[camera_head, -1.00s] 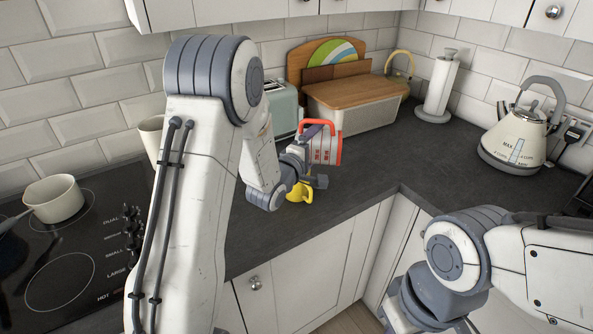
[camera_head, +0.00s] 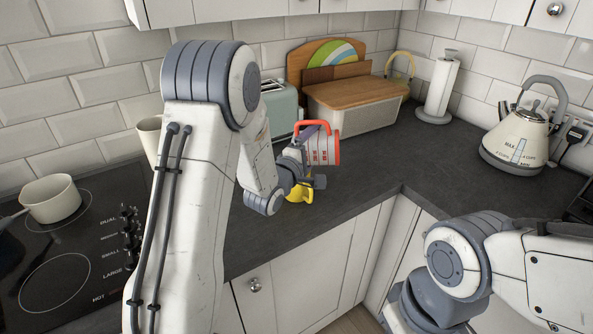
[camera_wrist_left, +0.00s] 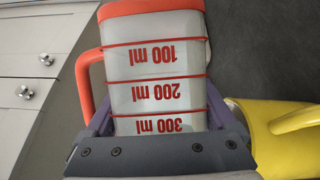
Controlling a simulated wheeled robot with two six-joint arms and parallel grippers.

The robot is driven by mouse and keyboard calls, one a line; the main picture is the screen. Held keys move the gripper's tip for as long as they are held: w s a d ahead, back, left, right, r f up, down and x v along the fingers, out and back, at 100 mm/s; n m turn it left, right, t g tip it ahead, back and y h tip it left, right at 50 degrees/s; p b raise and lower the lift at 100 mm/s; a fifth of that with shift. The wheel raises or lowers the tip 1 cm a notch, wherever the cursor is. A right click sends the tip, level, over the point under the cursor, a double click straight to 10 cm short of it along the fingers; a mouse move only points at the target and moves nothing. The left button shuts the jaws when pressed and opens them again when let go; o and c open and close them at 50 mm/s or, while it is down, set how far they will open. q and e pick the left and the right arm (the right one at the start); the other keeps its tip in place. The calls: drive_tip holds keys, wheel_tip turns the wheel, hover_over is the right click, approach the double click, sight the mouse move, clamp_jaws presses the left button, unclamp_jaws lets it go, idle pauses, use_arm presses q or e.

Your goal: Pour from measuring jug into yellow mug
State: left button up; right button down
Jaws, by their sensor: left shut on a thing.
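The measuring jug (camera_head: 322,151) is clear with red marks, a red handle and a red rim. In the head view it lies tipped on its side in the air, rim to the right. It also fills the middle of the left wrist view (camera_wrist_left: 155,75), its scale upside down. My left gripper (camera_head: 303,158) is shut on the jug, with purple fingers at its sides. The yellow mug (camera_head: 301,194) stands on the worktop just below the gripper and jug, partly hidden. It also shows at the right of the wrist view (camera_wrist_left: 285,150). No liquid stream shows. My right gripper is out of view.
A toaster (camera_head: 280,108) and a wooden-lidded bread bin (camera_head: 355,105) stand behind the jug. A kettle (camera_head: 518,140) and paper towel roll (camera_head: 438,88) are at the right. A pot (camera_head: 50,198) sits on the hob at the left. The worktop right of the mug is clear.

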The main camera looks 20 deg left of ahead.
use_arm(q)
drive_tip(key=shift+s+a+r+n+t+y+b, duration=0.15)
drive_tip(key=shift+a+n+t+b, duration=0.2)
drive_tip(key=shift+n+b, duration=0.3)
drive_tip(key=shift+a+r+n+t+y+b, duration=0.15)
drive_tip(key=shift+a+n+t+b, duration=0.2)
drive_tip(key=shift+n, duration=0.5)
idle(0.8)
